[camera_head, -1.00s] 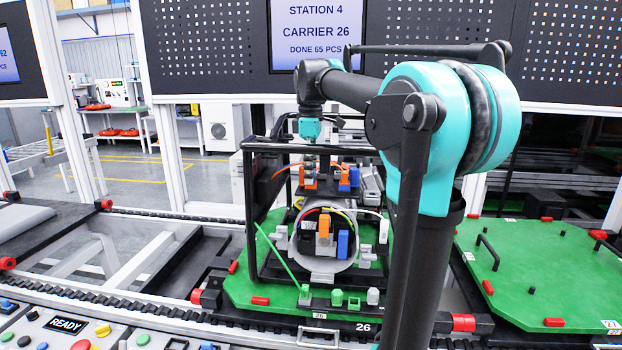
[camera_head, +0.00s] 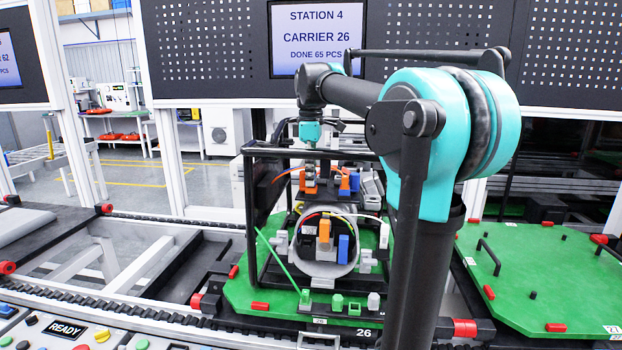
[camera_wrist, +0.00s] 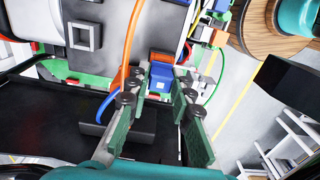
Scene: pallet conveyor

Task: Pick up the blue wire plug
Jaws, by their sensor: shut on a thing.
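The blue wire plug (camera_wrist: 161,79) sits between the fingertips of my gripper (camera_wrist: 157,85) in the wrist view. My gripper is shut on it, with one finger on each side. An orange block (camera_wrist: 161,57) is right behind the plug, and an orange wire (camera_wrist: 129,45) runs down near the left finger. In the head view my gripper (camera_head: 310,165) points down into the black frame, at the upper row of plugs. It partly hides the plug there. Another blue block (camera_head: 343,249) stands lower, inside the grey ring.
The black frame (camera_head: 250,215) surrounds the work on the green carrier plate (camera_head: 240,292). A grey ring (camera_head: 297,262) with coloured wires stands below my gripper. Green and white blocks line the front. Another green plate (camera_head: 525,275) lies to the right, with a handle and red blocks.

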